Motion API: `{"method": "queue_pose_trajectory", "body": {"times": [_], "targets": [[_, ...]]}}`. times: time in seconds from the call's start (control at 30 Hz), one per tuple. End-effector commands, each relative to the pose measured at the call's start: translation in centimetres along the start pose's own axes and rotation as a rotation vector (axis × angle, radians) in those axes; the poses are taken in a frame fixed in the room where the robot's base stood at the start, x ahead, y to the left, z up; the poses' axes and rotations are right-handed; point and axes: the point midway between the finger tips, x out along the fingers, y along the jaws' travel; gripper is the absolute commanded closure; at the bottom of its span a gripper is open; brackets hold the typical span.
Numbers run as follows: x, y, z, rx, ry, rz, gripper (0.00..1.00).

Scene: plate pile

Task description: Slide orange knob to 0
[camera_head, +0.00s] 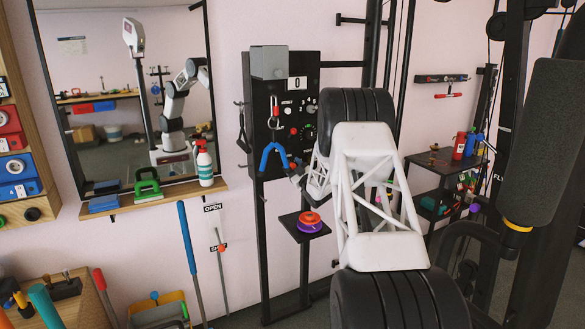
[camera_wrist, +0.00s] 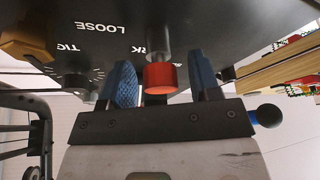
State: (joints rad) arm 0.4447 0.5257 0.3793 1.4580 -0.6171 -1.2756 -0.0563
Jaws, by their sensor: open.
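In the wrist view, my gripper (camera_wrist: 161,62) is open, with blue fingers on either side of a red-orange cylindrical knob (camera_wrist: 160,78) on a grey stem. A gap shows between the knob and each finger. The knob stands out from a dark panel (camera_wrist: 190,20) with white lettering including "LOOSE", seen upside down. An amber block (camera_wrist: 27,42) shows at upper left. I cannot make out a "0" mark near the gripped-at knob.
A small shelf with red and purple discs (camera_head: 309,222) stands below. A mirror (camera_head: 110,120) and spray bottle (camera_head: 204,163) are left. My white arm blocks the panel's right side.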

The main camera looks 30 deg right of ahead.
Motion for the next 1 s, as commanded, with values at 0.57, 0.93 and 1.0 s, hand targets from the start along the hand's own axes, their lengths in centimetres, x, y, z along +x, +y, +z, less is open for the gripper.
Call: {"method": "queue_pose_trajectory", "body": {"times": [0.57, 0.93, 1.0], "targets": [[0.0, 0.0, 0.0, 0.0, 0.0, 0.0, 1.0], [-1.9, 0.0, -1.0, -0.001, 0.002, 0.0, 1.0], [-2.2, 0.0, -1.1, -0.001, 0.002, -0.001, 1.0]]}}
